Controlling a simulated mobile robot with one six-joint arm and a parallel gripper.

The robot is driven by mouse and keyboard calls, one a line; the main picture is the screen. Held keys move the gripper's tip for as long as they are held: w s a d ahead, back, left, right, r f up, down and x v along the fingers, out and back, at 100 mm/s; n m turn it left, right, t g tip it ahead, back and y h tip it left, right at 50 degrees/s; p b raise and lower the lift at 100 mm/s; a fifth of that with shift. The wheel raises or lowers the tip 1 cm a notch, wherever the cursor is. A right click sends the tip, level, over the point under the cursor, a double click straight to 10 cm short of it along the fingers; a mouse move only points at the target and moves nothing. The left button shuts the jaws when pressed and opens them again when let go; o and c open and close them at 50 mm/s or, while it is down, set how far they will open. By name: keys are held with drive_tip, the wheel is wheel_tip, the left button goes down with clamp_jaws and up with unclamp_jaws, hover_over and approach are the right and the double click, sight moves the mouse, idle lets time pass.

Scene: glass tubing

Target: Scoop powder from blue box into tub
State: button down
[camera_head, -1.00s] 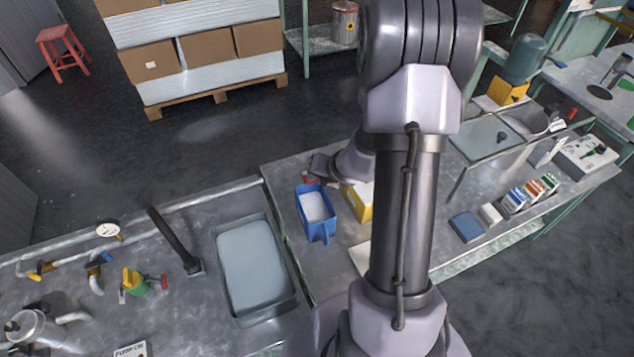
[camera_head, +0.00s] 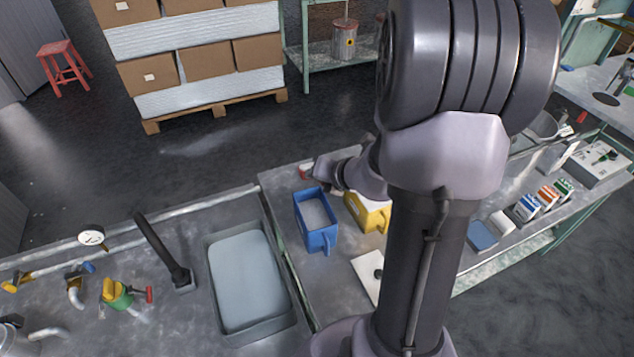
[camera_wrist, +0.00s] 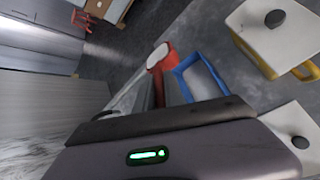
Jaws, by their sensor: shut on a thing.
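The blue box (camera_head: 317,236) stands open on the bench with pale powder (camera_head: 314,213) inside. It also shows in the wrist view (camera_wrist: 205,68), where its inside is hard to see. My gripper (camera_head: 318,171) is just beyond the box's far side. It is shut on a red scoop-like thing with a white top or filling (camera_head: 305,171). In the wrist view this red thing (camera_wrist: 164,63) sticks out past my fingers, beside the blue box and apart from its powder. I cannot tell whether the white is powder. I cannot tell which container is the tub.
A yellow box (camera_head: 368,214) stands right of the blue box; in the wrist view it has a white lid (camera_wrist: 262,32) with a dark knob. A loose white lid (camera_head: 366,268) lies in front. A large grey basin (camera_head: 243,280) is at the left. Small cartons (camera_head: 527,208) stand right.

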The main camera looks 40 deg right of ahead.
drive_tip(key=shift+t+b, duration=0.5)
drive_tip(key=shift+b, duration=0.9)
drive_tip(key=shift+r+b, duration=0.15)
drive_tip(key=shift+b, duration=0.15)
drive_tip(key=shift+r+t+b, duration=0.35)
drive_tip(key=shift+r+t, duration=0.1)
drive_tip(key=shift+t, duration=0.15)
